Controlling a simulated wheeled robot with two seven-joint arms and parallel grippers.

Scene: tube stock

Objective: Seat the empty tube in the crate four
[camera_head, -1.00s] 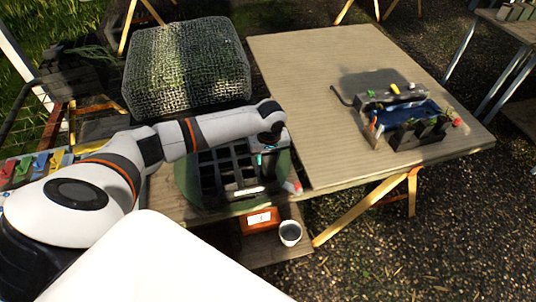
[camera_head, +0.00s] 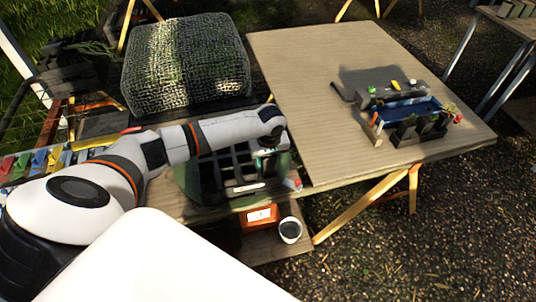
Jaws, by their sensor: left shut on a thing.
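A dark crate (camera_head: 243,188) with a grid of square cells and a pale label on its front sits on a round green base. My left arm reaches over it from the left. My left gripper (camera_head: 268,154) points down at the crate's right side, shut on a dark tube (camera_head: 269,168). The tube is small and partly covered by the gripper, so I cannot tell how deep it sits in a cell or whether it is empty. The arm hides the crate's back left part. My right gripper is not in view.
A wire mesh cage (camera_head: 187,62) stands behind the arm. The wooden table (camera_head: 310,75) is mostly clear; a blue tray (camera_head: 412,108) with dark pots and small plants stands on its right. An orange box (camera_head: 261,217) and a white cup (camera_head: 290,231) are in front of the crate.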

